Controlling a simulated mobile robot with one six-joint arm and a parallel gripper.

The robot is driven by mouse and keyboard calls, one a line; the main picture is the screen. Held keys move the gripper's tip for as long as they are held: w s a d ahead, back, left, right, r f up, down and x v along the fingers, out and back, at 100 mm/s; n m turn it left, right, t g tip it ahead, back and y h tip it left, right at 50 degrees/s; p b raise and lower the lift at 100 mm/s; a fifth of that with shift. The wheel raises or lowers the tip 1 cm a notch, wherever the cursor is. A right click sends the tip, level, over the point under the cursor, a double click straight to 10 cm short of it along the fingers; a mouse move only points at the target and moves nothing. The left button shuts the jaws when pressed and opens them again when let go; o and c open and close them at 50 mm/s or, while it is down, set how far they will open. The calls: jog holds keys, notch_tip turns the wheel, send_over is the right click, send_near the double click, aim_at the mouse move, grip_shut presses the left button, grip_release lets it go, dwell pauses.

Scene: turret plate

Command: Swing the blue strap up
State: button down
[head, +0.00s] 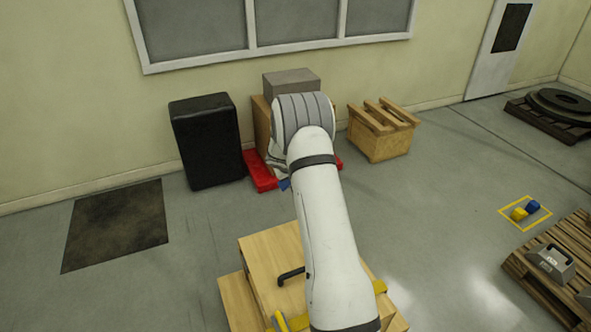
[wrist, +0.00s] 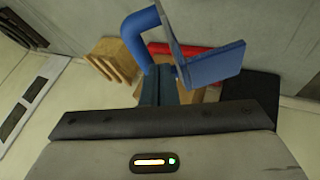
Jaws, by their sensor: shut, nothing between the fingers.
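Blue parts show close up in the wrist view. A thick curved blue bar (wrist: 137,38) is on the left, and a flat blue plate (wrist: 214,65) with a thin upright piece is on the right. I cannot tell which of these is the strap or how they join. My gripper (wrist: 166,72) points at them with its dark fingers together and empty, between the bar and the plate. Whether it touches either is unclear. In the head view my arm hides the gripper, and only a small blue patch (head: 284,184) shows beside the wrist.
A red base (head: 260,172) and a brown box with a grey top (head: 291,81) stand behind my arm. A black cabinet (head: 207,141) is left, a wooden crate (head: 381,132) right. A wooden bench (head: 262,262) is in front.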

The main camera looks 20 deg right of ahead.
jog(key=shift+x, duration=1.5)
